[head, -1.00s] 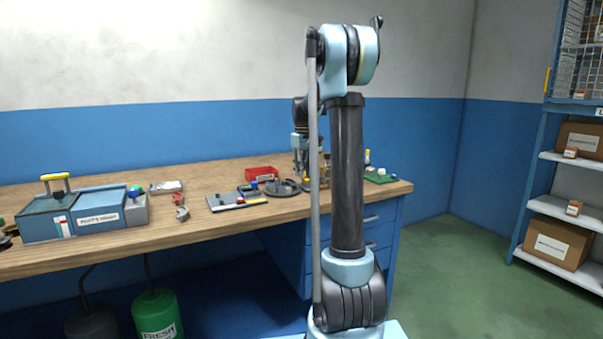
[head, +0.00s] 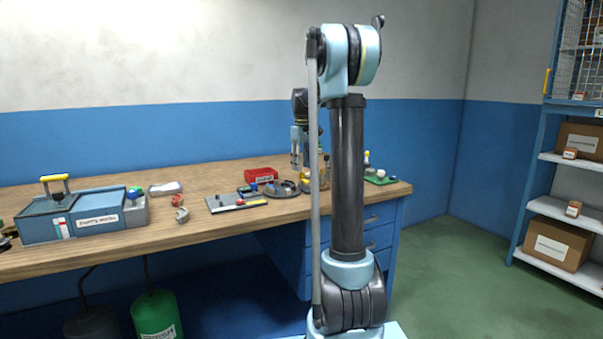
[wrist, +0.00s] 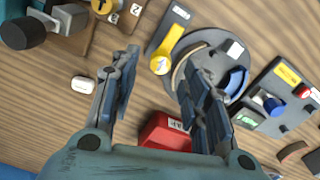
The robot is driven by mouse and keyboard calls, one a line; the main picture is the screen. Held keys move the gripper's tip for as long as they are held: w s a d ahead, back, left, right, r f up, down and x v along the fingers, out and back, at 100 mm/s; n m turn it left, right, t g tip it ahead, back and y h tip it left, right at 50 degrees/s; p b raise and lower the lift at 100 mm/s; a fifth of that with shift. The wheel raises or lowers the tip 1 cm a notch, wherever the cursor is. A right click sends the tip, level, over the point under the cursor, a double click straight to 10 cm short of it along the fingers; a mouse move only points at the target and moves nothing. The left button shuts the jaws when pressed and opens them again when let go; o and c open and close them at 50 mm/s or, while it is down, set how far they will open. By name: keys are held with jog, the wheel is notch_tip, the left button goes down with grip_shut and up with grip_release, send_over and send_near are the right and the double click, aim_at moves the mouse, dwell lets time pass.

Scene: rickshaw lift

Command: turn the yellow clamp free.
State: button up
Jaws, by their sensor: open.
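The yellow clamp (wrist: 168,50) shows in the wrist view as a short yellow lever with a round end, on a dark plate beside a round dark fixture (wrist: 215,50). My gripper (wrist: 162,66) is open and empty. The clamp's round end shows between and just beyond its fingertips; I see no contact. In the head view my gripper (head: 297,166) points down above the bench by the round dark fixture (head: 278,188). The clamp cannot be made out clearly there.
A red bin (wrist: 165,132) lies close to my right finger. A board with coloured knobs (wrist: 275,100) is to the right, and a dark knobbed device (wrist: 38,25) is at upper left. A small white block (wrist: 82,85) lies left of my left finger. The bench's left-middle is mostly clear.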

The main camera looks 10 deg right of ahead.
notch_tip(320, 180, up, 9)
jog(key=shift+f, duration=0.2)
dwell(0.3)
jog(key=s+f+m+t, duration=0.15)
jog(key=s+f, duration=0.25)
jog(key=s, duration=0.9)
jog(key=s+f+m, duration=0.2)
jog(key=s+f, duration=0.2)
jog(key=s, duration=0.8)
jog(key=s+f+m, duration=0.3)
jog(key=s+f, duration=1.6)
jog(key=shift+a+f+t, duration=0.15)
jog(key=shift+f+t, duration=0.2)
jog(key=shift+w+f, duration=0.2)
jog(key=shift+w, duration=0.15)
